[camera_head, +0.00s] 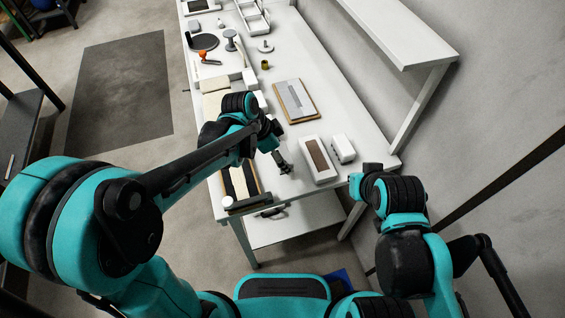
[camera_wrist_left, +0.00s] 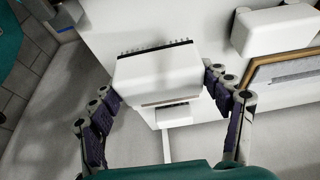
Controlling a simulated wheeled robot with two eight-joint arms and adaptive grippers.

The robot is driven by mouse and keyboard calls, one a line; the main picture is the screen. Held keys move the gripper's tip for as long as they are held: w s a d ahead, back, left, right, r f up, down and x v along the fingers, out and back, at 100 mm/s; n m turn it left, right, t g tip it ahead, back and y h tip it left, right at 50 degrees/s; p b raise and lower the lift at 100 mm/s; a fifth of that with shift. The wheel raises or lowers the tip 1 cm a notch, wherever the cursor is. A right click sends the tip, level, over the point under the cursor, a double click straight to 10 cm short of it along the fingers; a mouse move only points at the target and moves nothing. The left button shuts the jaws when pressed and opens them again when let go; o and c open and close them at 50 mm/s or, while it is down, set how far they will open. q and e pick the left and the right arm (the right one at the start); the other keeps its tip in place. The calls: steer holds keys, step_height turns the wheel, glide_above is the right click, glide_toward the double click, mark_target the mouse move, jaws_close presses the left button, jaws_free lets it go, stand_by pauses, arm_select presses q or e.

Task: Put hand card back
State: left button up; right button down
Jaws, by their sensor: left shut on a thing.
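My left gripper (camera_head: 271,133) is over the near part of the white bench (camera_head: 372,128). In the left wrist view its two fingers (camera_wrist_left: 168,102) stand on either side of a white block with a row of dark teeth along its far edge. This block looks like the hand card (camera_wrist_left: 155,75), and the gripper is shut on it. In the head view I cannot make out the held block behind the gripper and wrist. My right arm's end (camera_head: 368,178) is at the bench's right front; its fingers cannot be made out.
A white tray with a brown strip (camera_head: 318,158) and a white box (camera_head: 343,148) stand right of the left gripper. A wood-edged board (camera_head: 295,101) lies behind. An overhead shelf (camera_head: 400,32) runs along the wall.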

arm_select(q)
steer(key=shift+f+b, duration=0.7)
steer(key=shift+f, duration=1.2)
steer(key=o, duration=1.3)
steer(key=shift+f, duration=0.15)
steer(key=shift+c, duration=0.2)
